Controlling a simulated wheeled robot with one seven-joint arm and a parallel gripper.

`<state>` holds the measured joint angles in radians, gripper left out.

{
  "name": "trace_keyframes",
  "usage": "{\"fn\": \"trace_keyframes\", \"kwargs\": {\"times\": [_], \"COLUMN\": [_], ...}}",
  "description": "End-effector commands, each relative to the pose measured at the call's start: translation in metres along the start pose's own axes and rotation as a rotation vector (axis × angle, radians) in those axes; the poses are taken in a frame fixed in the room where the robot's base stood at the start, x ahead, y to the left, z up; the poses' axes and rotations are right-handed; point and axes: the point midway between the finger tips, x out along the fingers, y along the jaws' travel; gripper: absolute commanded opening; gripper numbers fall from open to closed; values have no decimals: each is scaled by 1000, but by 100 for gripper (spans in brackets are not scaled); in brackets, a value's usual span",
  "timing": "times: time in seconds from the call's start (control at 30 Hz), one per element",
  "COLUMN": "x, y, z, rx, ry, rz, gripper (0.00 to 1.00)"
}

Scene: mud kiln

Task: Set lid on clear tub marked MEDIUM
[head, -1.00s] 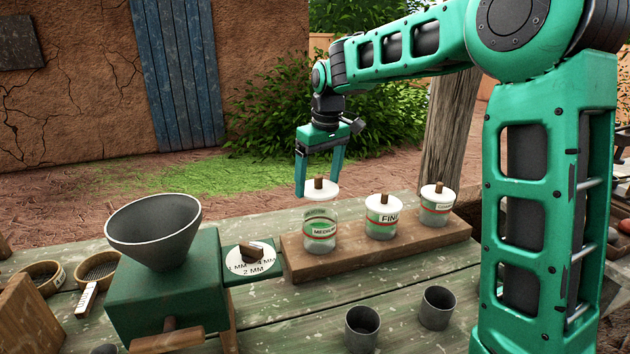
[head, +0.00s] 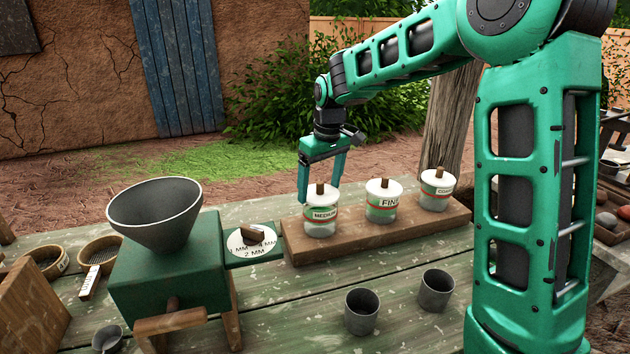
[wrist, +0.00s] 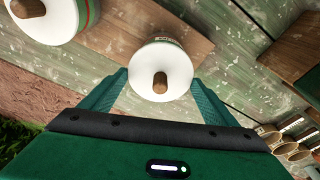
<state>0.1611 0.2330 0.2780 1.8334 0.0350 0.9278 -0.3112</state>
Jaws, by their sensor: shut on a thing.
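The clear tub marked MEDIUM (head: 320,229) stands upright at the left end of a wooden board. Its white lid (head: 322,196), with a brown wooden knob, sits level over its mouth, with no gap that I can see. My gripper (head: 320,194) points down from behind the tub, its teal fingers on either side of the lid. In the wrist view, the round lid (wrist: 150,60) is held at its rim between the two fingertips.
Lidded FINE (head: 381,212) and COARSE (head: 435,200) tubs stand to the right on the board (head: 290,246). A green grinder with a grey funnel (head: 155,210) stands to the left. Two grey cups (head: 361,312) stand in front.

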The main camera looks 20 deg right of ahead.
Motion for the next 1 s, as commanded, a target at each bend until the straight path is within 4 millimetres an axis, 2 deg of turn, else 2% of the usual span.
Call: {"fn": "trace_keyframes", "kwargs": {"times": [0.83,0.87,0.9,1.0], "x": [8,8,8,8], "y": [-1,-1,-1,-1], "z": [1,0,0,0], "rx": [-2,-2,-2,-2], "ry": [0,0,0,0], "rz": [0,0,0,0], "gripper": [57,89,98,100]}}
